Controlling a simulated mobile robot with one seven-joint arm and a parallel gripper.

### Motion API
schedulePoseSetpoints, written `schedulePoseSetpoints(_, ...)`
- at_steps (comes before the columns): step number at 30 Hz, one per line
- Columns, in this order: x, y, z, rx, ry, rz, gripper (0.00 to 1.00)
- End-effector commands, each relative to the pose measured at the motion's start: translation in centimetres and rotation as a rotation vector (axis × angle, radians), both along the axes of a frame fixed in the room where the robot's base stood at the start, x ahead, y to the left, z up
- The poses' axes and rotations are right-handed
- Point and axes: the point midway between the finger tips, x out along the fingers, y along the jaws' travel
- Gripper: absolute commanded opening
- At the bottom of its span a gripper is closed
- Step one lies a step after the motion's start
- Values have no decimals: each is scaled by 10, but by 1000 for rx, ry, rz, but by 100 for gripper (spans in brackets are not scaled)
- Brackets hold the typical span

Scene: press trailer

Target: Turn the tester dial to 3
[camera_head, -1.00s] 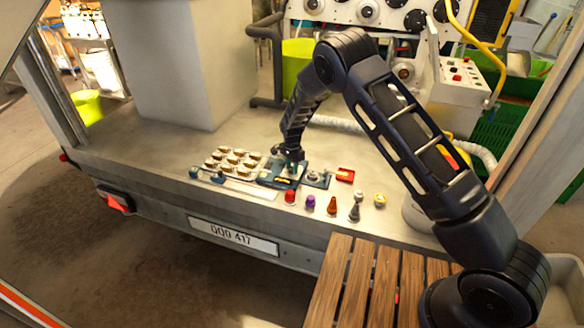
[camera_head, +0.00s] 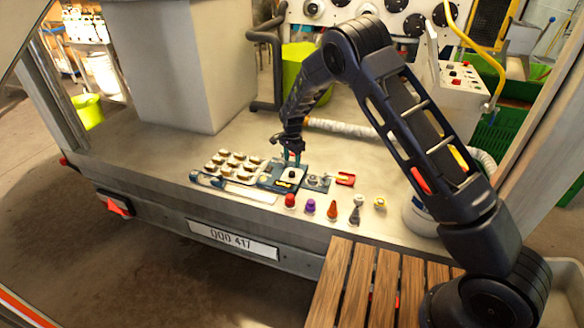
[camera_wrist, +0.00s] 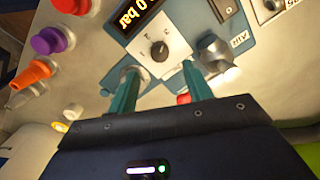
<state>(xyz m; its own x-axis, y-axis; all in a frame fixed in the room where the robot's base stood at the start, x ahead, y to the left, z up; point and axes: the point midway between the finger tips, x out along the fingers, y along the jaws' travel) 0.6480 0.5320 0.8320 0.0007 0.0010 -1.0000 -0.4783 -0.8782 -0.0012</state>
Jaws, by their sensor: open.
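The tester (camera_head: 282,182) is a dark blue unit on the trailer bed, with a pale dial plate (camera_head: 291,174) visible in the head view. In the wrist view its dial (camera_wrist: 159,50) is a small black knob on a white plate, beside a lit display (camera_wrist: 137,18) reading "0 bar". I cannot read the dial's numbers. My gripper (camera_head: 291,158) is above the tester. Its teal fingers (camera_wrist: 159,70) are open and empty in the wrist view, one toward each side of the dial plate, with the dial ahead between their tips. I cannot tell the exact height gap.
A dark knob (camera_wrist: 213,52) marked AIR stands close to the right finger. A row of coloured plugs, including a purple one (camera_head: 310,206), stands in front. A tray of brass-coloured parts (camera_head: 233,162) lies left of the tester. A red piece (camera_head: 345,179) lies to its right.

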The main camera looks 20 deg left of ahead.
Motion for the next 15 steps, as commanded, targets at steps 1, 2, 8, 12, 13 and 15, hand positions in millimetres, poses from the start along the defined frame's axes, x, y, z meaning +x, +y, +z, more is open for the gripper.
schedulePoseSetpoints(1,0,0,10,2,-1,0,50)
schedulePoseSetpoints(2,0,0,14,1,0,0,50)
schedulePoseSetpoints(8,0,0,36,0,0,0,50)
schedulePoseSetpoints(12,0,0,41,-1,0,0,50)
schedulePoseSetpoints(13,0,0,42,-1,0,0,50)
schedulePoseSetpoints(15,0,0,42,-1,0,0,50)
